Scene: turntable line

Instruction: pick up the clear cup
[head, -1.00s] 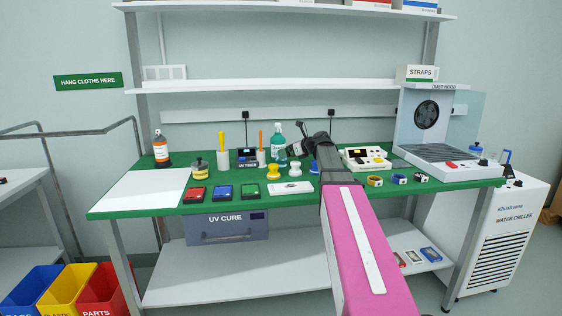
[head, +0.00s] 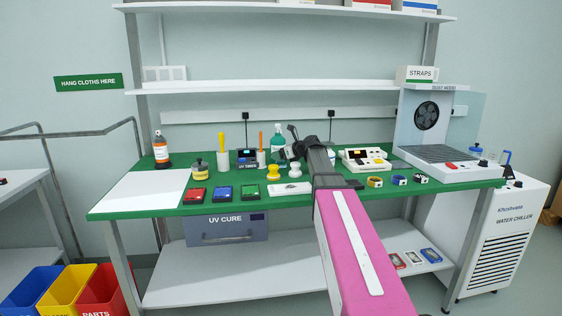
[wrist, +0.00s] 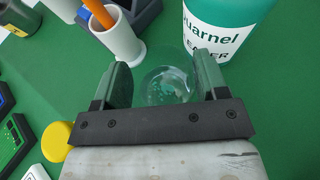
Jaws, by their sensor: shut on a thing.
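The clear cup (wrist: 167,86) is see-through and sits between the two fingers of my gripper (wrist: 164,74) in the wrist view. My gripper is shut on it, with a finger on each side. The green bench top shows through the cup, so its outline is faint. I cannot tell whether its base touches the bench. In the head view my gripper (head: 287,153) is over the back middle of the bench, partly hidden by my arm, and the cup cannot be made out there.
A teal-and-white bottle (wrist: 221,22) stands close behind the cup on the right. A white holder with an orange stick (wrist: 119,40) stands close on the left. The yellow spool (head: 273,170) is nearby. The bench's front left holds a white sheet (head: 145,190).

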